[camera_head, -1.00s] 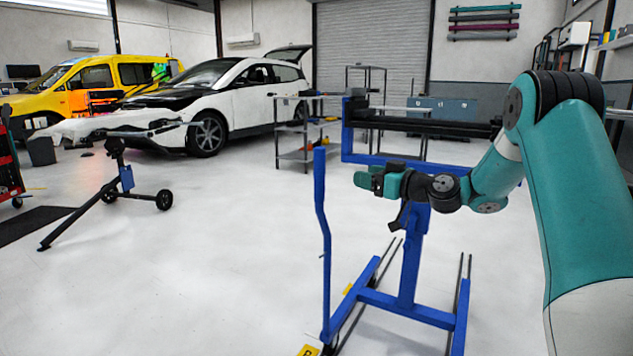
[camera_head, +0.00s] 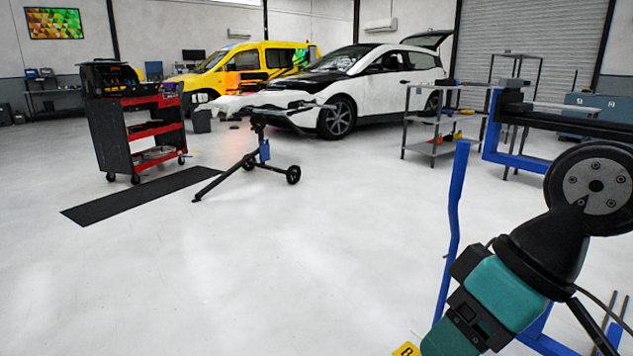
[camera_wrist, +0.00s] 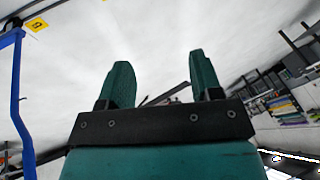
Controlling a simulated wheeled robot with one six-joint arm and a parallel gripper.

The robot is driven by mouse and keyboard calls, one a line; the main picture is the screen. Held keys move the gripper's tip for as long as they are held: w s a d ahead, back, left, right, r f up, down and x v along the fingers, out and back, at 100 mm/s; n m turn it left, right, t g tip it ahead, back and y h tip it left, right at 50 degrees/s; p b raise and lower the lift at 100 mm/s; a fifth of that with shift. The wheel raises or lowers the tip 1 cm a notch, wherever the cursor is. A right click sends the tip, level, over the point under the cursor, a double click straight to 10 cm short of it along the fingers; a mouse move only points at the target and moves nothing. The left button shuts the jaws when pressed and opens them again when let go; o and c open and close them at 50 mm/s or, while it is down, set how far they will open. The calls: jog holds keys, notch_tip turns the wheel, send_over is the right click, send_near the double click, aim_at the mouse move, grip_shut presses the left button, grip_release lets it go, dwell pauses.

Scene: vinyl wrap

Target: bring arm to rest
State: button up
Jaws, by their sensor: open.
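My gripper (camera_wrist: 161,78) shows in the wrist view with its two teal fingers spread apart. Nothing is between them, and pale floor lies behind the gap. In the head view my arm is folded low at the lower right, with teal and black wrist parts in front of the blue stand (camera_head: 456,220). The fingertips cannot be made out there. In the wrist view a blue post (camera_wrist: 17,95) stands at the left, apart from the fingers.
A red and black tool cart (camera_head: 112,135), a dark mat (camera_head: 140,195) and a black wheeled stand (camera_head: 235,172) are at the left. A white car (camera_head: 385,75), a yellow van (camera_head: 250,62) and a grey shelf (camera_head: 428,148) are behind. The middle floor is clear.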

jog(key=s+h, duration=0.1)
jog(key=s, duration=0.3)
notch_tip(320, 180, up, 34)
jog(key=d+p, duration=0.1)
jog(key=p, duration=3.4)
jog(key=shift+r+g, duration=0.15)
jog(key=shift+g, duration=0.25)
jog(key=shift+d, duration=0.1)
